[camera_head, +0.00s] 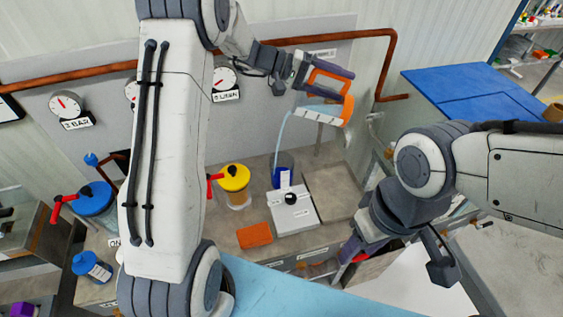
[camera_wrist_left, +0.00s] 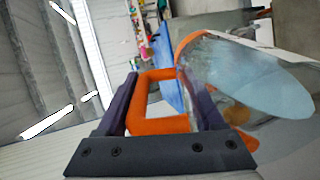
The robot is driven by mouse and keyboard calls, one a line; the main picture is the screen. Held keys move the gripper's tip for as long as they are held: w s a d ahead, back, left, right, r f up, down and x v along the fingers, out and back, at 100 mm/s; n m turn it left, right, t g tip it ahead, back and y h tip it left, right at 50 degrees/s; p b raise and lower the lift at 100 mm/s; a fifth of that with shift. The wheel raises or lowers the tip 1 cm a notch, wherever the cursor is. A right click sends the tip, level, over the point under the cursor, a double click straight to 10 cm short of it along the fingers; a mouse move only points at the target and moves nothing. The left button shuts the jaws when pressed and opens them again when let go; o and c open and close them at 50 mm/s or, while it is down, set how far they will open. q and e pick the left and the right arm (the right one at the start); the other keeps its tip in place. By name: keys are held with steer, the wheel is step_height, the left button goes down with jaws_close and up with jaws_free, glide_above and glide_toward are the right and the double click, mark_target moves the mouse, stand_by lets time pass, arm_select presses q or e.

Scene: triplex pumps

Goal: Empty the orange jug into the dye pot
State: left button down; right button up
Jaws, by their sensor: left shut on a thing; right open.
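My left gripper (camera_head: 322,78) is shut on the handle of the orange jug (camera_head: 326,113) and holds it high, tipped onto its side with the mouth to the left. The jug is clear with orange trim. A pale blue stream falls from its mouth down to the dye pot (camera_head: 285,161), a blue vessel behind the white scale. In the left wrist view the orange handle (camera_wrist_left: 150,124) sits between the jaws, and pale blue liquid shows in the tilted jug (camera_wrist_left: 245,75). The pot's inside is hard to see. My right gripper (camera_head: 398,258) is open and empty at lower right.
A white scale (camera_head: 300,213) stands on the bench with an orange block (camera_head: 254,235) near it. A yellow-lidded jar (camera_head: 235,185) and a blue-lidded vessel (camera_head: 93,199) stand left. A copper pipe (camera_head: 350,35) runs along the gauge wall. A blue-topped surface (camera_head: 470,95) lies right.

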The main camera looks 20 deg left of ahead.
mark_target(320, 89)
arm_select(q)
steer(key=shift+s+a+f+h+b, duration=0.1)
steer(key=shift+a+f+h+b, duration=0.2)
steer(key=shift+a+b, duration=0.4)
steer(key=shift+s+a+f+h+b, duration=0.1)
steer(key=shift+a+f+h+b, duration=0.2)
steer(key=shift+b, duration=0.7)
steer(key=shift+s+a+f+h+b, duration=0.1)
steer(key=shift+a+f+h+b, duration=0.2)
steer(key=shift+b, duration=0.6)
